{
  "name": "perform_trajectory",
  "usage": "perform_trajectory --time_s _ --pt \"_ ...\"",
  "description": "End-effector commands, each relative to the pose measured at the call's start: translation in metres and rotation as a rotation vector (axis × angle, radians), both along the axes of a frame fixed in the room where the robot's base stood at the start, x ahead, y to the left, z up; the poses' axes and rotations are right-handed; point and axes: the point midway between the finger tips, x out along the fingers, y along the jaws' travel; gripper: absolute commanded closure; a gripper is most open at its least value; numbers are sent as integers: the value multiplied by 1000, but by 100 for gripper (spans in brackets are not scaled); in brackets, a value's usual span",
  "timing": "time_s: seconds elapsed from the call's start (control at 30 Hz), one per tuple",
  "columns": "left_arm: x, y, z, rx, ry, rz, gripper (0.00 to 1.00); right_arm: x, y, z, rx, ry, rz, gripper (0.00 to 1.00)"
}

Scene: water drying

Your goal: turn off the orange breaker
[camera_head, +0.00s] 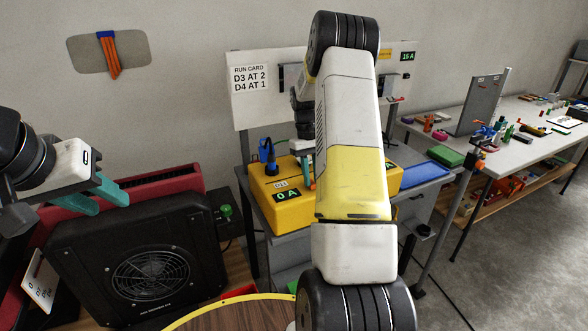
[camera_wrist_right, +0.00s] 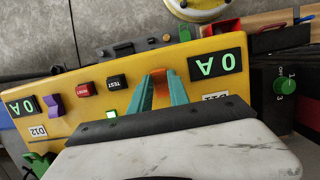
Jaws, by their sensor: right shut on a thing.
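The yellow breaker box (camera_head: 285,210) stands on the grey bench, partly hidden behind my right arm. In the right wrist view the box (camera_wrist_right: 232,92) appears upside down. The orange breaker (camera_wrist_right: 159,88) is a small lever on its face, between the teal fingertips of my right gripper (camera_wrist_right: 160,84). The gripper is shut on the lever. In the head view these fingertips are mostly hidden by the arm. The display beside the D11 label reads 0 A. My left gripper (camera_head: 100,196) is empty, its teal fingers apart above the black fan unit.
A purple lever (camera_wrist_right: 54,107), a red button (camera_wrist_right: 84,90) and a black TEST button (camera_wrist_right: 117,82) share the box face. A blue plug (camera_head: 268,154) stands on the box. The black fan unit (camera_head: 85,240) is at front left. A run card (camera_head: 250,79) hangs behind.

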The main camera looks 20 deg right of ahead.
Motion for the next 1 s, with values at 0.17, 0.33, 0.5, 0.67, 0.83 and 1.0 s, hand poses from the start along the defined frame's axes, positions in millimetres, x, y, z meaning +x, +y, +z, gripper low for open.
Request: perform_trajectory --time_s 0.17,0.33,0.5,0.67,0.83,1.0 --pt "0 0 0 0 0 0 64 0 -1 1 -2 4 -1 100" --pt "0 0 0 0 0 0 64 0 -1 1 -1 3 -1 69" --pt "0 0 0 0 0 0 64 0 0 0 -1 3 -1 56" --pt "0 0 0 0 0 0 64 0 0 0 0 3 -1 56" --pt "0 0 0 0 0 0 64 4 0 11 -1 -1 -1 56" --pt "0 0 0 0 0 0 64 12 1 39 -2 -2 0 56"
